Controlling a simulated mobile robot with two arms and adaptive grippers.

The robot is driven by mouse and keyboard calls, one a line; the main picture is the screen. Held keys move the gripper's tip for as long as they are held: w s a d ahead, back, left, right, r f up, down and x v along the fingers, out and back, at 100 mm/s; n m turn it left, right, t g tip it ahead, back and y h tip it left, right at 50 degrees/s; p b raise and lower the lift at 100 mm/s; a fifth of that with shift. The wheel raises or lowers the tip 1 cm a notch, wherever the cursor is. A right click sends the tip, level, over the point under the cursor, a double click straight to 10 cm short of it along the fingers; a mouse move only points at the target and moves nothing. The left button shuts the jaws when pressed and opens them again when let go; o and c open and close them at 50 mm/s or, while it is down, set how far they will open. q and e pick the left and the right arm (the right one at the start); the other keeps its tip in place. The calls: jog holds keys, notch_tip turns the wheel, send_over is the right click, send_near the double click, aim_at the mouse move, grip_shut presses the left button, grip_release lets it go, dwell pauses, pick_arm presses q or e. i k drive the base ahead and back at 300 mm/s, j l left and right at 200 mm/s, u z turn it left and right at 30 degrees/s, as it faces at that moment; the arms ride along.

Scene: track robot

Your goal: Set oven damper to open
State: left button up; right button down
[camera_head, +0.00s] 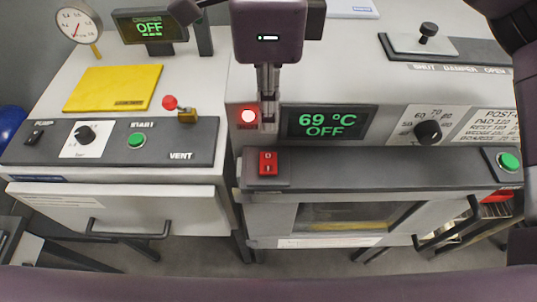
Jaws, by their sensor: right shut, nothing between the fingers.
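The oven damper (455,49) is a dark slide plate on top of the oven at the upper right. Its black knob (428,32) stands near the left end, over the SHUT side of the label reading "SHUT DAMPER OPEN" (460,69). My right gripper (268,122) hangs down from the top centre, shut and empty. It is well to the left of the knob and in front of the oven's control panel, beside the red lamp. I cannot make out my left gripper.
The oven display (325,122) reads 69 °C OFF. A red rocker switch (268,163), a dial (428,132) and a green button (509,160) line the oven front. At left a second machine carries a yellow folder (114,87) and a gauge (78,25).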

aim_at(427, 43)
jog(key=k, duration=1.5)
